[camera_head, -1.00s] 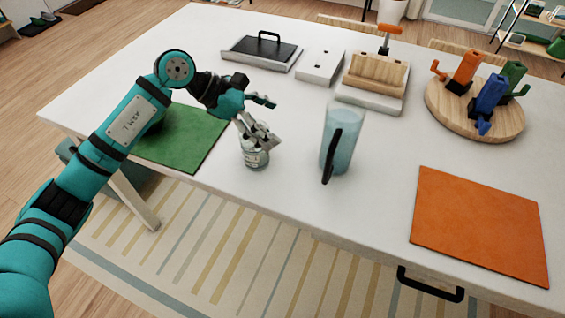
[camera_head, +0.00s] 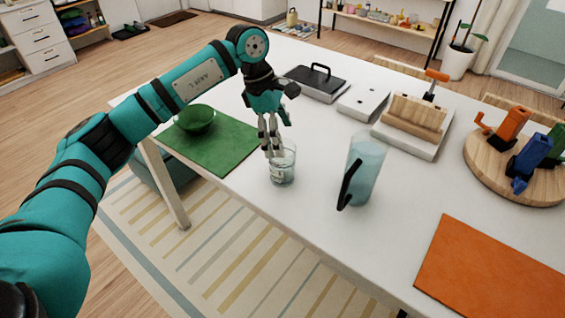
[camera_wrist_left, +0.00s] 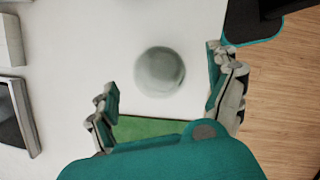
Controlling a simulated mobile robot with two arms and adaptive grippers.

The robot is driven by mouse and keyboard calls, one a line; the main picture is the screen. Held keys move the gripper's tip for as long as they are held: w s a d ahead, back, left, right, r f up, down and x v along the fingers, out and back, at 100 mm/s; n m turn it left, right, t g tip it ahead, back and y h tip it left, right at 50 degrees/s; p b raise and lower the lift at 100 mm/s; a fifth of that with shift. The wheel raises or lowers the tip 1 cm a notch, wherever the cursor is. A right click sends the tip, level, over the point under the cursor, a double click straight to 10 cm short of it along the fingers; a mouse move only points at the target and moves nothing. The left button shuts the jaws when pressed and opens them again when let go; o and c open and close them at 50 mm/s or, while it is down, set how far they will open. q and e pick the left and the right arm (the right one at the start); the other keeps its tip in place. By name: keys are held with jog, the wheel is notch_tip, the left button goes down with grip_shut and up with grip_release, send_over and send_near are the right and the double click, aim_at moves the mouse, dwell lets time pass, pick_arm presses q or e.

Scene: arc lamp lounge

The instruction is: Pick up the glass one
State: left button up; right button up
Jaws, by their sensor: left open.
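A clear glass (camera_head: 287,170) with a pale label stands upright near the front edge of the white table (camera_head: 310,225), between the green mat and the pitcher. In the left wrist view the glass (camera_wrist_left: 160,71) is seen from above as a pale round shape. My left gripper (camera_head: 272,148) points down over the glass, its fingers overlapping the rim in the head view. It is open and empty, with one finger on either side of the glass in the left wrist view; I cannot tell if they touch it. My right gripper is not in view.
A bluish pitcher (camera_head: 368,165) with a black handle stands close right of the glass. A green bowl (camera_head: 196,119) sits on the green mat (camera_head: 222,153). An orange mat (camera_head: 490,270) lies at right. A wooden board (camera_head: 485,178) with colored pieces and several trays stand farther back.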

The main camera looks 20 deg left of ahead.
aim_at(287, 160)
pick_arm(q)
jog(key=x, duration=0.2)
jog(key=shift+d+f, duration=0.2)
jog(key=shift+f, duration=0.05)
jog(key=shift+f+p, duration=0.4)
jog(key=shift+f, duration=0.15)
notch_tip(287, 160, down, 4)
jog(key=shift+w+d+f+p, duration=0.1)
jog(key=shift+w+f+p, duration=0.1)
jog(key=shift+p, duration=0.9)
jog(key=shift+d+f, duration=0.15)
jog(key=shift+f, duration=0.25)
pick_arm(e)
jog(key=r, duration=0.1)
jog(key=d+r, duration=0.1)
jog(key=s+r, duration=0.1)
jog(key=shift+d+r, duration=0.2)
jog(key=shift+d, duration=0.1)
pick_arm(q)
jog(key=shift+c, duration=0.3)
jog(key=c, duration=0.7)
jog(key=shift+r, duration=0.1)
jog(key=c, duration=0.6)
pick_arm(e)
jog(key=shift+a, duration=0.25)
